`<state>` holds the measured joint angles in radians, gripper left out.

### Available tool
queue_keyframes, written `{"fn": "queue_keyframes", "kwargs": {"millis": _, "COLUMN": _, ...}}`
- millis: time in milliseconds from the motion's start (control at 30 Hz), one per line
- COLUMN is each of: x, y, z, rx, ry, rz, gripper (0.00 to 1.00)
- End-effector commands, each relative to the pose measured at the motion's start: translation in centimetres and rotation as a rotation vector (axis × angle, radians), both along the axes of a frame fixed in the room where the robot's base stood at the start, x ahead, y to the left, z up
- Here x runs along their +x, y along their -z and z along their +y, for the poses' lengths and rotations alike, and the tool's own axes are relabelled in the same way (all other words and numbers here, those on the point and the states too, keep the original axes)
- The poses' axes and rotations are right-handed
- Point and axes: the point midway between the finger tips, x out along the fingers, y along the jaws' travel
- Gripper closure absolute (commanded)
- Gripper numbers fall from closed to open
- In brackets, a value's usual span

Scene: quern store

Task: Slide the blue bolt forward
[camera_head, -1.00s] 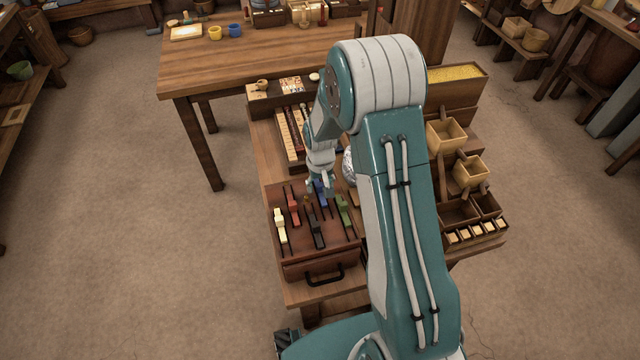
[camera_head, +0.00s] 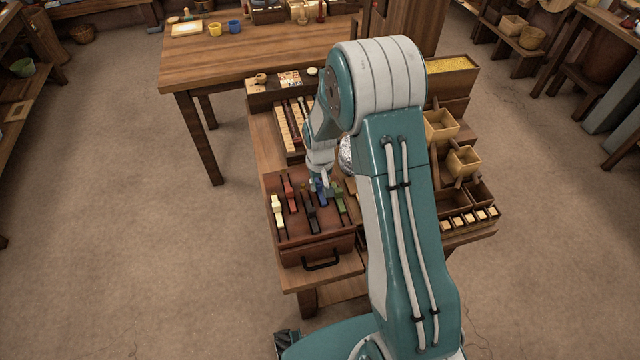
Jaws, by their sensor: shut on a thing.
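A brown box (camera_head: 290,240) with a sloped top carries several coloured bolts in dark slots. The blue bolt (camera_head: 322,196) is right of the middle, between the black bolt (camera_head: 312,216) and the green bolt (camera_head: 339,196). The red bolt (camera_head: 290,188) and the cream bolt (camera_head: 277,203) are to the left. My gripper (camera_head: 319,185) points down at the blue bolt and is shut on it. The fingertips are small and partly hide the bolt's far end.
The bench holds a rack of pale strips (camera_head: 287,125) behind the box and wooden hoppers (camera_head: 440,126) to the right, beyond my arm. A larger table (camera_head: 240,65) stands behind. The floor at left is clear. My arm hides the bench's middle.

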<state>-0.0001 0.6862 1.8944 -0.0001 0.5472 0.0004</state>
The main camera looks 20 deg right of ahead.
Motion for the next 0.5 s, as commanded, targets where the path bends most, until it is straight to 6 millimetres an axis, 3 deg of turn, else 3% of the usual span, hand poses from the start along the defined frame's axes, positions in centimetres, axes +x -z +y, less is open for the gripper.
{"fn": "queue_keyframes", "kwargs": {"millis": 200, "x": -0.89, "y": 0.28, "z": 0.06, "rx": 0.0, "ry": 0.0, "rz": 0.025, "gripper": 1.0}}
{"fn": "queue_keyframes", "kwargs": {"millis": 233, "x": -0.91, "y": 0.29, "z": 0.06, "rx": 0.0, "ry": 0.0, "rz": 0.026, "gripper": 0.64}}
{"fn": "queue_keyframes", "kwargs": {"millis": 300, "x": -0.88, "y": 0.29, "z": 0.06, "rx": 0.0, "ry": 0.0, "rz": 0.025, "gripper": 0.34}}
{"fn": "queue_keyframes", "kwargs": {"millis": 500, "x": -0.66, "y": 0.2, "z": 0.03, "rx": 0.0, "ry": 0.0, "rz": 0.019, "gripper": 0.34}}
